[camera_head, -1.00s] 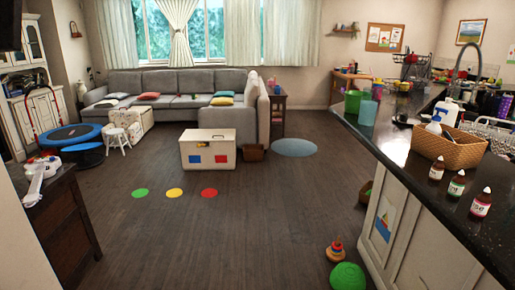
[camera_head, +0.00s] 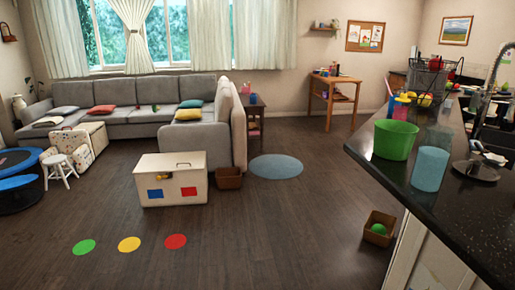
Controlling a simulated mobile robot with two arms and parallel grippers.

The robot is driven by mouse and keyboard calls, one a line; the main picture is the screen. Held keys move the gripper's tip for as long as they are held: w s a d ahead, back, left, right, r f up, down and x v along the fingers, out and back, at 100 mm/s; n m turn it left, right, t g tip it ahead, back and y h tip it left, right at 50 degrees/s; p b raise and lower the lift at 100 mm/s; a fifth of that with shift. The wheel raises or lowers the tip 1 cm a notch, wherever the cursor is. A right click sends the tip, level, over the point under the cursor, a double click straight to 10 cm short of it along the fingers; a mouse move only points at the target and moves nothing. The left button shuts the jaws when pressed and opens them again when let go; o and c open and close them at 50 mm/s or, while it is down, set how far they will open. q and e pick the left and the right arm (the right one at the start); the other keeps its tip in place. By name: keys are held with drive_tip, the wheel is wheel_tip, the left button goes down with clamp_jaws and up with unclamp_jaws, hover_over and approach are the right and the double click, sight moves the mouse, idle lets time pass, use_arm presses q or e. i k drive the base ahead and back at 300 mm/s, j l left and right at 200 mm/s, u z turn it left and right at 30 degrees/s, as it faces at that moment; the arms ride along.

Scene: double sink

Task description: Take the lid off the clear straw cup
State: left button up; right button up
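I cannot clearly make out a clear straw cup or its lid. On the dark counter (camera_head: 455,225) at the right stand a green tub (camera_head: 396,139) and a light-blue cup (camera_head: 429,168) in front of it. Just behind the tub is a small cluster of colorful items (camera_head: 401,106), with a thin stick or straw shape rising from it; it is too small to tell what they are. Neither of my grippers shows in the head view.
A small brown box (camera_head: 379,228) with a green ball sits on the floor beside the counter. The floor left of the counter is open around a white chest (camera_head: 172,180).

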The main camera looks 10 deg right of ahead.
sight(403, 98)
drive_tip(key=i+z, duration=0.2)
drive_tip(key=i, duration=0.25)
drive_tip(key=i+j+z, duration=0.2)
drive_tip(key=i, duration=0.2)
drive_tip(key=i+j+z, duration=0.2)
drive_tip(key=i, duration=0.25)
drive_tip(key=i+j+z, duration=0.2)
drive_tip(key=i, duration=0.2)
